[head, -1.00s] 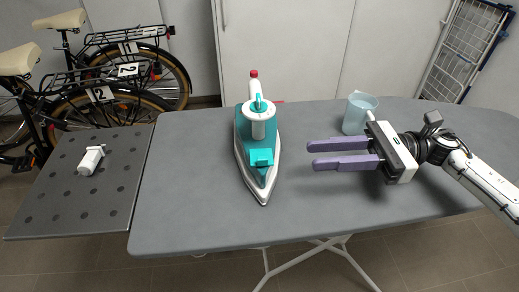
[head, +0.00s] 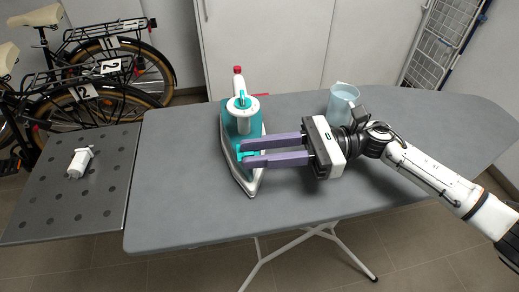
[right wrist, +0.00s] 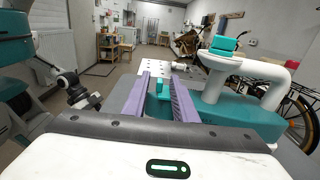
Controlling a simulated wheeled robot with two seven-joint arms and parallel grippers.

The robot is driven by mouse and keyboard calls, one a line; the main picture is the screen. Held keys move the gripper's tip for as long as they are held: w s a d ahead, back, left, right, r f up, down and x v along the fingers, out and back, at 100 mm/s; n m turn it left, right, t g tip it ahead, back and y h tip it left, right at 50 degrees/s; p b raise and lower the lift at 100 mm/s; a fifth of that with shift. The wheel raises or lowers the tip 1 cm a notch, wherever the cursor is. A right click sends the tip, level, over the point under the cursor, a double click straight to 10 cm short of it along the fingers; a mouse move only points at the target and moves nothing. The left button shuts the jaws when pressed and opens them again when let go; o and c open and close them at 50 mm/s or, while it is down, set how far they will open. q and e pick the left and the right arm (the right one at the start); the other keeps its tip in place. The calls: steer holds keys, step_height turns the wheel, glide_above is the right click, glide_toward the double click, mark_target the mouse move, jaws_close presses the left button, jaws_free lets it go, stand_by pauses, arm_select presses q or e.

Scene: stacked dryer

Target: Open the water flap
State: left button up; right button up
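The teal and white iron (head: 238,125) lies on the grey ironing board, its pointed tip towards the front. It also shows in the right wrist view (right wrist: 235,118). My right gripper (head: 241,152) is open, with its two purple fingers at the iron's front part. In the right wrist view a teal tab (right wrist: 162,88), which looks like the water flap, stands between the open fingers (right wrist: 160,85). I cannot tell whether either finger touches it. The fingers partly hide this spot in the head view. My left gripper is not clearly visible; part of an arm shows at left in the right wrist view.
A light blue cup (head: 342,100) stands on the board (head: 190,200) behind my right gripper. A small white item (head: 80,162) lies on the perforated metal plate (head: 95,205) at left. Bicycles (head: 110,85) stand at the back left. The board's front is clear.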

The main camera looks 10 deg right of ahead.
jaws_close()
steer(key=shift+r, duration=0.1)
steer(key=shift+w+r+m+b, duration=0.2)
steer(key=shift+r+m+b, duration=0.1)
steer(key=shift+m, duration=0.7)
steer(key=m, duration=0.2)
steer(key=w+r+m, duration=0.1)
steer(key=shift+r+m, duration=0.1)
steer(key=shift+m, duration=0.3)
steer(key=shift+w+r+m, duration=0.1)
steer(key=shift+w+m, duration=0.1)
steer(key=shift+m, duration=0.3)
